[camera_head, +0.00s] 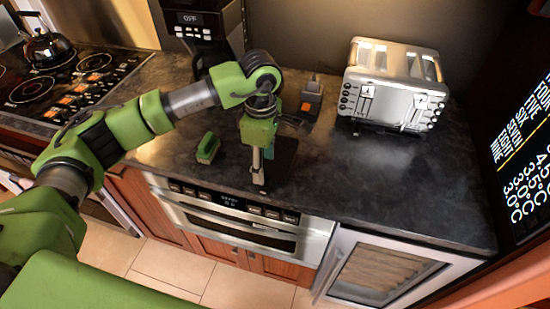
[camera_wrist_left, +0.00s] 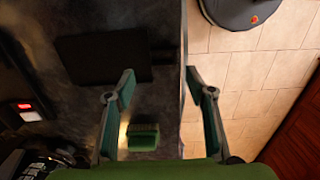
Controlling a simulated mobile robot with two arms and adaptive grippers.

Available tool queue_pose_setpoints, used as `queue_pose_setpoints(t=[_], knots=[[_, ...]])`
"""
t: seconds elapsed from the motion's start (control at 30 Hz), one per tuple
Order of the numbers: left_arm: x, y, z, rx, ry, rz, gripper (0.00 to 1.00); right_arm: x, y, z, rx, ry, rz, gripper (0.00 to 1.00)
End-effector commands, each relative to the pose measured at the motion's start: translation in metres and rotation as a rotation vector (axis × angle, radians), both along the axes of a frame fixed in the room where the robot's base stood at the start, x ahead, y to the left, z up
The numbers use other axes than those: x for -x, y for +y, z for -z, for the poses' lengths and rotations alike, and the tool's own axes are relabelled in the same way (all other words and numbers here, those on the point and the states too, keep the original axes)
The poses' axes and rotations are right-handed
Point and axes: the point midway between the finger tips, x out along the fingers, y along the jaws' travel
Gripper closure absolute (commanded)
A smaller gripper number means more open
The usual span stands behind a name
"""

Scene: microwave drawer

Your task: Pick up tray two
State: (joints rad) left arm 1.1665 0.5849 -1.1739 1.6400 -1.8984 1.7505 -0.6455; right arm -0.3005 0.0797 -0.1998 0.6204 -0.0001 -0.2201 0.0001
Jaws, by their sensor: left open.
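A flat dark rectangular tray (camera_head: 284,152) lies on the dark counter, partly hidden behind my left gripper; I cannot read a number on it. It also shows in the left wrist view (camera_wrist_left: 95,58). My left gripper (camera_head: 259,180) points down near the counter's front edge, beside the tray. In the left wrist view its two fingers (camera_wrist_left: 160,78) are apart with nothing held between them. One finger overlaps the tray's edge in that view and the other is over the floor side. Whether a finger touches the tray I cannot tell. My right gripper is not in view.
A green sponge-like block (camera_head: 208,148) lies left of the gripper. A coffee maker (camera_head: 200,30) and a silver toaster (camera_head: 392,85) stand behind. A small dark device (camera_head: 310,97) sits between them. Below the counter is a steel microwave drawer (camera_head: 235,225). The right counter is clear.

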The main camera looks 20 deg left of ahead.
Motion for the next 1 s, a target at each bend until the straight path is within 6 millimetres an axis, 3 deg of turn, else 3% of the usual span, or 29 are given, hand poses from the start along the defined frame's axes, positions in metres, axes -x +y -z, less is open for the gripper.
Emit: queue_pose_setpoints(t=[0.27, 0.53, 0.8, 0.83, 1.0], knots=[[0.003, -0.002, 0.019, 0.0, 0.004, 0.002, 0.5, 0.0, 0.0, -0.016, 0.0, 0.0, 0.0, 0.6], [0.004, -0.005, 0.054, 0.001, 0.003, 0.001, 0.5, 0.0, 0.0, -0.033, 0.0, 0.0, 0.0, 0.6], [0.003, -0.005, 0.06, 0.001, -0.001, 0.002, 0.5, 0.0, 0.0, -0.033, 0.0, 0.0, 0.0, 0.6], [0.003, -0.005, 0.06, 0.001, -0.001, 0.002, 0.53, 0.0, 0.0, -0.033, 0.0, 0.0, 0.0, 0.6], [0.003, -0.005, 0.06, 0.001, -0.001, 0.001, 0.97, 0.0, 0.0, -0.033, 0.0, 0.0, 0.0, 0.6]])
